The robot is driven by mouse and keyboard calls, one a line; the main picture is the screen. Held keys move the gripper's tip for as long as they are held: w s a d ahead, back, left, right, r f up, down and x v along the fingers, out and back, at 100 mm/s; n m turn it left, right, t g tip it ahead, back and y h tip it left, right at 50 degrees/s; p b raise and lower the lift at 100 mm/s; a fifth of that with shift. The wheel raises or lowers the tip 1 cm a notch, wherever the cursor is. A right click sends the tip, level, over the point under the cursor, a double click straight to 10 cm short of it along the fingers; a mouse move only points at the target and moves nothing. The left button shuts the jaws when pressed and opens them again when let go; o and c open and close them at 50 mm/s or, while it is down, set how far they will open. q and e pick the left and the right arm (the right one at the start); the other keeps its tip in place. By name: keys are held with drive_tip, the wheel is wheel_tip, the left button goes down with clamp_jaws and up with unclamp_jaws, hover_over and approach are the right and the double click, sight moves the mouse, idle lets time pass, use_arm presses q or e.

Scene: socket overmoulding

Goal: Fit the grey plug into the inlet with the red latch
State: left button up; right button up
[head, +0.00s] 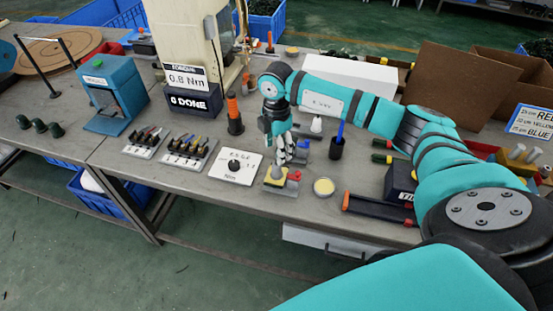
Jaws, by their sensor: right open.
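A small yellow fixture (275,184) sits on a grey base near the front edge of the bench, with a red latch (295,176) at its right side. A grey plug-like piece (277,172) stands upright at the top of the yellow part; I cannot tell how deep it sits. My right gripper (284,160) points down just above and behind it, with its fingers apart. They look close to the grey piece but not closed on it. A blue part (303,150) shows partly behind the fingers. My left gripper is not in view.
A round yellow-topped dish (324,186) and a dark cup with a blue pen (337,147) stand to the right. A white dial plate (235,165) and two connector racks (188,151) lie left. An orange-handled tool (378,208) lies at the front right.

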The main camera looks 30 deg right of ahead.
sight(276, 165)
wheel_tip(276, 165, up, 4)
drive_tip(key=shift+f, duration=0.1)
idle(0.5)
